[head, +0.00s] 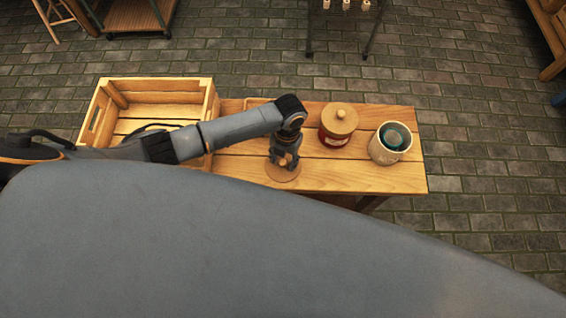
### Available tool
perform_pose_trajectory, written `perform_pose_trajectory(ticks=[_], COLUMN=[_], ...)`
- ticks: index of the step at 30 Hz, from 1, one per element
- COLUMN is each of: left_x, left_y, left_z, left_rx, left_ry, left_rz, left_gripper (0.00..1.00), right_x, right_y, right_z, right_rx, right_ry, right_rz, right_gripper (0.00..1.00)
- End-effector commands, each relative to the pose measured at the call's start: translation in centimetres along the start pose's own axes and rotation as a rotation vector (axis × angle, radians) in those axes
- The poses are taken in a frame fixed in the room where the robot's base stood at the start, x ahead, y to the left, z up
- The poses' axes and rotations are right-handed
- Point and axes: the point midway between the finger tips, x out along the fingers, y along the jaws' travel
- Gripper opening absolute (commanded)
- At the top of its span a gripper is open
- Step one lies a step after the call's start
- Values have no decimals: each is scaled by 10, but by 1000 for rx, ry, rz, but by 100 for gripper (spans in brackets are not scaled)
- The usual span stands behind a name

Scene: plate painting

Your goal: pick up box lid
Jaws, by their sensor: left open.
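A round wooden lid (284,176) with a small knob lies flat near the front edge of the wooden table. My left gripper (284,160) points down over this lid, its fingers open at the knob. I cannot tell whether the fingers touch the knob; the gripper hides the lid's back part. A red jar (334,139) stands to the right of the gripper with a similar round knobbed wooden lid (341,119) on top. My right gripper is not in view.
A pale pot (384,153) with something teal inside stands at the table's right end. An open wooden crate (104,122) sits at the left, partly behind my left arm. The wooden table (400,182) has a bare strip at its front right.

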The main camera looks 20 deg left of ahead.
Motion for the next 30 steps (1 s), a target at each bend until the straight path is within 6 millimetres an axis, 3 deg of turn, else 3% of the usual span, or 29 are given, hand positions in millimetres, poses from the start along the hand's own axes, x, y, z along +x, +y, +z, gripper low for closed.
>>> perform_pose_trajectory(ticks=[5,12,13,23,30], left_x=[0,0,0,-1,-24], left_y=[0,0,0,0,0], left_z=[0,0,0,0,-2], left_rx=[0,0,0,0,1], left_ry=[-1,-1,0,-1,-4], left_rz=[0,0,0,0,-2], left_gripper=[47,2,0,0,0], right_x=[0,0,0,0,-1], right_y=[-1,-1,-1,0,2], right_z=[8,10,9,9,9], right_rx=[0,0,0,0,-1], right_ry=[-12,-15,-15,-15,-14], right_rz=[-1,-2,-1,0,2], right_gripper=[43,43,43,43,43])
